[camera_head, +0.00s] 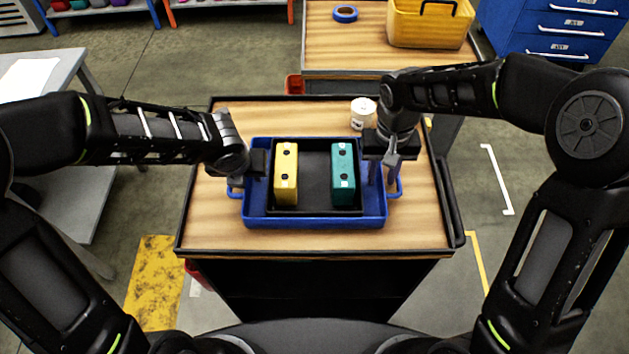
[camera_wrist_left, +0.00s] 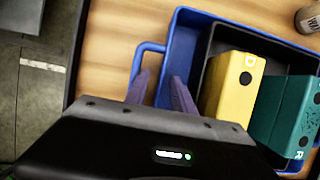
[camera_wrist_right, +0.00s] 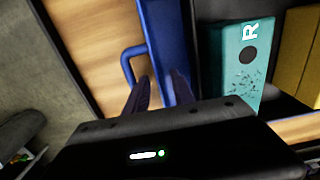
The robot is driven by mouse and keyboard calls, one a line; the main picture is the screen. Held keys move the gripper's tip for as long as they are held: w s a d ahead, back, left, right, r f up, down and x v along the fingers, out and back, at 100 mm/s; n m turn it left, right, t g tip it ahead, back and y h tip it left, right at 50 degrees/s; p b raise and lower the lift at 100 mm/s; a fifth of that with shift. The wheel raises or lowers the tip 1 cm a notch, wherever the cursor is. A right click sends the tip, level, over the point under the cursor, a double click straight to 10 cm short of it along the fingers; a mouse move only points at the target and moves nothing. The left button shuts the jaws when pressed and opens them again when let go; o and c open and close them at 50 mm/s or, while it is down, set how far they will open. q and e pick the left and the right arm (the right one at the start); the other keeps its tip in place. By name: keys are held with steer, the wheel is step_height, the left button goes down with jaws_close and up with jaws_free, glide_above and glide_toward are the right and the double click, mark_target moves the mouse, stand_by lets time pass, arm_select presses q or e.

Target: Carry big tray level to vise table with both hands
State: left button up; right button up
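The big blue tray (camera_head: 315,222) sits flat on the wooden top of a black-edged cart. It holds a black inner tray (camera_head: 316,160) with a yellow block (camera_head: 286,178) and a teal block (camera_head: 343,178). My left gripper (camera_head: 242,178) is at the tray's left handle (camera_wrist_left: 148,48). In the left wrist view its fingers (camera_wrist_left: 162,92) stand apart, around the tray's side wall by the handle. My right gripper (camera_head: 382,172) points down at the right handle (camera_head: 397,186). In the right wrist view its fingers (camera_wrist_right: 160,92) also stand apart around the wall. No vise is visible.
A white can (camera_head: 362,114) stands behind the tray's right corner. A wooden table (camera_head: 345,55) behind carries blue tape (camera_head: 345,13) and a yellow bin (camera_head: 428,25). A grey table (camera_head: 50,100) is at left and a blue drawer cabinet (camera_head: 555,25) at back right.

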arm_select(q)
steer(key=shift+c, duration=0.4)
arm_select(e)
steer(key=shift+c, duration=0.4)
arm_select(q)
jaws_close()
arm_select(e)
jaws_close()
arm_select(q)
steer(key=shift+r, duration=0.1)
arm_select(e)
steer(key=shift+r, duration=0.1)
